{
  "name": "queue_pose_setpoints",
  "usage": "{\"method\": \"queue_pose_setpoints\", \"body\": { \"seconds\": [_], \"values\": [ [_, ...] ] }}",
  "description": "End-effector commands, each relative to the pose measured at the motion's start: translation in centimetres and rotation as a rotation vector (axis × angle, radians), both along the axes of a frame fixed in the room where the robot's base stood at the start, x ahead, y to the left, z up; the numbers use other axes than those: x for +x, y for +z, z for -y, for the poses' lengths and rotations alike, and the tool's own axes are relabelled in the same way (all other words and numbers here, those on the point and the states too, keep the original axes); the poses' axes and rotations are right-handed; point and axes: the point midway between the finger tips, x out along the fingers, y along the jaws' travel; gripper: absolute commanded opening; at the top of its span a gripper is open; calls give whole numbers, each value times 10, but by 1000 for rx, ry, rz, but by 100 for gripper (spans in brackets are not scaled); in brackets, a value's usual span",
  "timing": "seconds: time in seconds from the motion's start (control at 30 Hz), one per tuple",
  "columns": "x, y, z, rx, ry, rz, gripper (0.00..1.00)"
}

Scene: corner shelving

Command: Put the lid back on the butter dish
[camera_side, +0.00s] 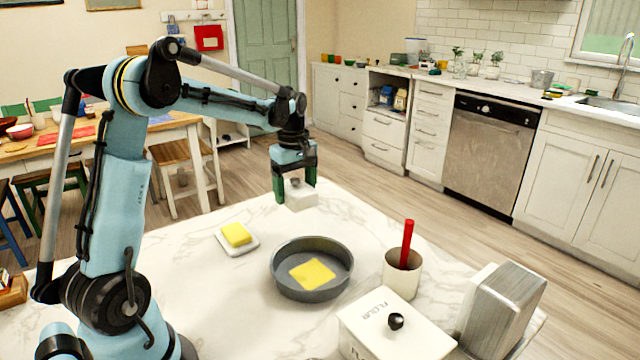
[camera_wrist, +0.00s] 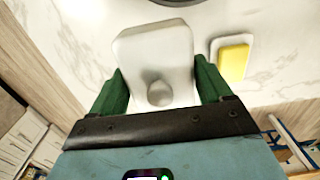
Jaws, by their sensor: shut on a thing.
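My gripper (camera_side: 295,186) is shut on the white butter dish lid (camera_side: 300,197), with its green fingers at the lid's two sides. The lid is near the far edge of the marble counter; I cannot tell whether it touches the surface. In the wrist view the lid (camera_wrist: 157,60) shows its round knob between the fingers (camera_wrist: 158,88). The butter dish (camera_side: 240,247) is a small white plate on the counter, left of and nearer than the lid. A yellow block of butter (camera_side: 236,233) lies on it uncovered. The dish also shows in the wrist view (camera_wrist: 219,50), right of the lid.
A grey round pan (camera_side: 285,286) with a yellow square in it sits right of the dish. A beige cup (camera_side: 402,275) with a red-handled thing, a white flour box (camera_side: 385,335) and a metal block (camera_side: 503,305) stand further right. Counter between lid and dish is clear.

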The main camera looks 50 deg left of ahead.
Motion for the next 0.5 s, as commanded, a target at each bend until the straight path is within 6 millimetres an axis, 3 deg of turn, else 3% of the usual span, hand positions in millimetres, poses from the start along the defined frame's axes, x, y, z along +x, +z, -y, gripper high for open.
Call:
{"method": "queue_pose_setpoints", "body": {
  "seconds": [0.1,0.3,0.5],
  "values": [
    [-39,-5,-29,0,12,0,47],
    [-98,-14,-60,0,11,0,47],
    [-129,-18,-70,0,6,0,47]
  ]
}}
